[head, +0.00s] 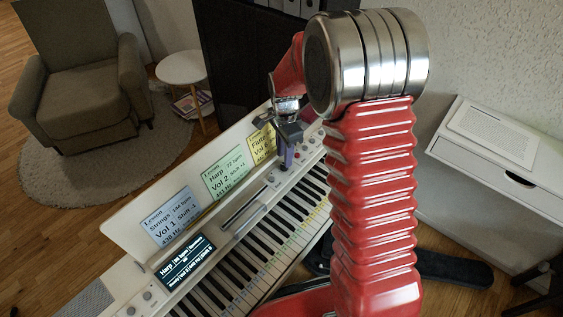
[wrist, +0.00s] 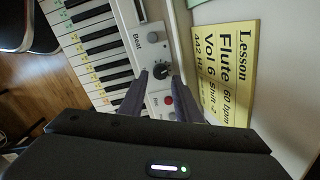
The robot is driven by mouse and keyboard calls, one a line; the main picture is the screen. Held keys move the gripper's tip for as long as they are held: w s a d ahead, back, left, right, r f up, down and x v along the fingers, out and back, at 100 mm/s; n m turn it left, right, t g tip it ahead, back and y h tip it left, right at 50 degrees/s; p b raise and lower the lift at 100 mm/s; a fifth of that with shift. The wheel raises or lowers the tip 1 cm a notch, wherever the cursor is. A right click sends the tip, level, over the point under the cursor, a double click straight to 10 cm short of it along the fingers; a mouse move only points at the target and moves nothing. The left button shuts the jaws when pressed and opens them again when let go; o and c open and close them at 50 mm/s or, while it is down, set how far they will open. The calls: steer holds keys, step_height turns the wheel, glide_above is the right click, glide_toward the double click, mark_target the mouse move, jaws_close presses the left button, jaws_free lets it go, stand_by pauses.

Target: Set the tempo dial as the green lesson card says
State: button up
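The green lesson card (head: 228,172) stands on the music rest in the middle; it reads Harp, 72 bpm, Vol 2, Shift +1. The display (head: 186,263) reads Harp and what looks like 96 bpm, in small text. My gripper (head: 284,162) is over the panel's far end, pointing down. The fingers are apart, one on each side of the dial. I cannot tell whether they touch it.
A blue card (head: 172,214) and a yellow Flute card (wrist: 226,70) flank the green one. A red button (wrist: 168,100) lies between the fingers and a grey button (wrist: 152,37) beyond the dial. Piano keys (wrist: 100,45) lie left in the wrist view.

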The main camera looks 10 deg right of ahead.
steer(key=shift+f, duration=1.95)
